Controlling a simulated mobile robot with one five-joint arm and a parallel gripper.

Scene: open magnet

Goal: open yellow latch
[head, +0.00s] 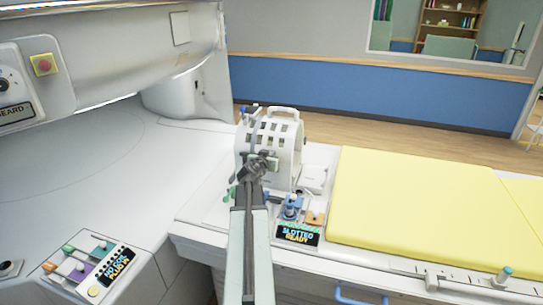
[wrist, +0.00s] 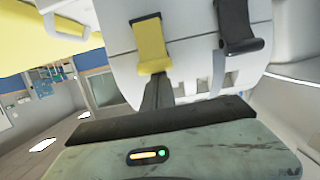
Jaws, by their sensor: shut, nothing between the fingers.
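The yellow latch (wrist: 151,45) shows in the wrist view as a strap-like tab on the white shell of the head coil (wrist: 190,20). In the head view the coil (head: 290,130) is a white cage with openings, standing at the end of the bed. My gripper (wrist: 157,84) is shut and empty. Its dark fingertips appear at the latch's lower end; whether they touch it I cannot tell. In the head view my gripper (head: 262,164) is in front of the coil, and my arm hides part of it. I cannot make out the latch there.
A black latch (wrist: 236,25) sits beside the yellow one in the wrist view. The yellow mattress (head: 425,205) lies right of the coil. A small panel marked "SLOTTED READY" (head: 298,235) with blue and orange plugs is below it. The scanner housing (head: 130,60) rises at left.

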